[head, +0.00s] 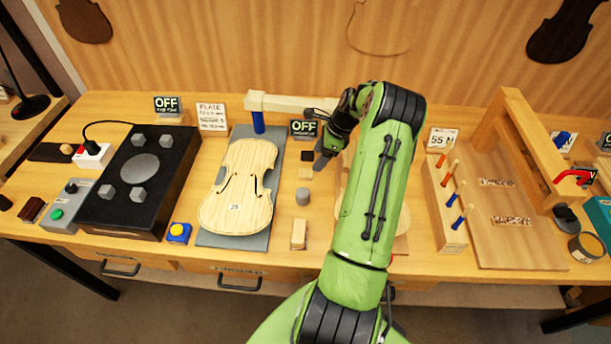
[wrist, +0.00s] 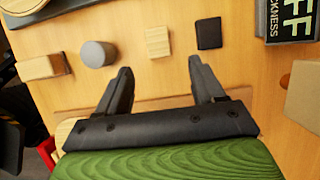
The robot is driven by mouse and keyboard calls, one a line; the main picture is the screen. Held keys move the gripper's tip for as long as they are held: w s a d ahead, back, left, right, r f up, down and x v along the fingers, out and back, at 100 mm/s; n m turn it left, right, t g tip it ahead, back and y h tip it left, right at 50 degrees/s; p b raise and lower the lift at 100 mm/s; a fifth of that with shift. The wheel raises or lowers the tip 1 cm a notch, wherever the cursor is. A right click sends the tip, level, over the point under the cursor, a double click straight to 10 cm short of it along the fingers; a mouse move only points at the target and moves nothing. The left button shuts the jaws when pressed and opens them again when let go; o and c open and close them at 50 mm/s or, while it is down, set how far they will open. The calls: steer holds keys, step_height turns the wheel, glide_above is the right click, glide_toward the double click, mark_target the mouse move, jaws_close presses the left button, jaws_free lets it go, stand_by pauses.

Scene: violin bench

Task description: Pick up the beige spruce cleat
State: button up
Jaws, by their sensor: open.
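The beige spruce cleat looks to be the small square grained piece (wrist: 157,41) lying flat on the bench. In the wrist view it is just beyond the gap between my fingertips. It also shows in the head view (head: 305,174), between a grey cylinder and a black square. My gripper (wrist: 160,65) is open with nothing between its fingers. In the head view my gripper (head: 322,160) hangs over the bench close to the cleat's right side; its height above the bench is hard to tell.
The grey cylinder (head: 302,197) and a longer pale block (head: 299,235) stand in front of the cleat. The black square (head: 307,156) lies behind it. A violin plate (head: 237,190) on a grey board is at left. An OFF sign (head: 304,129) stands behind.

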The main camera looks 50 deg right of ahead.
mark_target(307, 173)
steer(key=x, duration=0.7)
steer(key=shift+w+a+f, duration=0.15)
steer(key=shift+a+f, duration=0.1)
steer(key=shift+a, duration=0.05)
steer(key=c, duration=1.1)
